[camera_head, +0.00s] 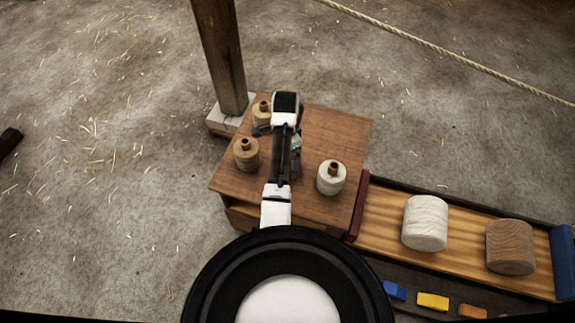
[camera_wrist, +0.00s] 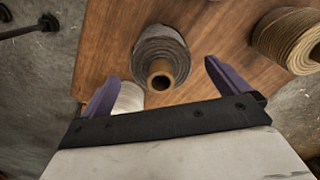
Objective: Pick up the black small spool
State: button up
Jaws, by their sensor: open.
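A dark grey-black small spool (camera_wrist: 160,42) with a brown core stands on the wooden table top in the wrist view. The core end faces the camera. My gripper (camera_wrist: 162,70) is open, with its two purple fingers spread on either side of the spool's near part; I see no grip on it. Whether the fingers reach down to its height is hard to tell. In the head view my arm covers the spot over the table, and the black spool cannot be made out there.
A white spool (camera_head: 331,178) stands close by; my left finger partly hides it in the wrist view (camera_wrist: 130,98). A brown spool (camera_head: 246,155) and a tan spool (camera_head: 262,116) share the table (camera_head: 340,130). A wooden post (camera_head: 220,60) rises behind. A tray (camera_head: 375,215) adjoins at right.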

jog(key=shift+w+d+f+p, duration=0.1)
jog(key=shift+f+p, duration=0.1)
jog(key=shift+f, duration=0.7)
jog(key=shift+s+d+f+p, duration=0.1)
jog(key=shift+f+p, duration=0.1)
jog(key=shift+f, duration=0.7)
jog(key=shift+w+d+f+p, duration=0.1)
jog(key=shift+f+p, duration=0.1)
jog(key=shift+f, duration=0.7)
jog(key=c, duration=1.2)
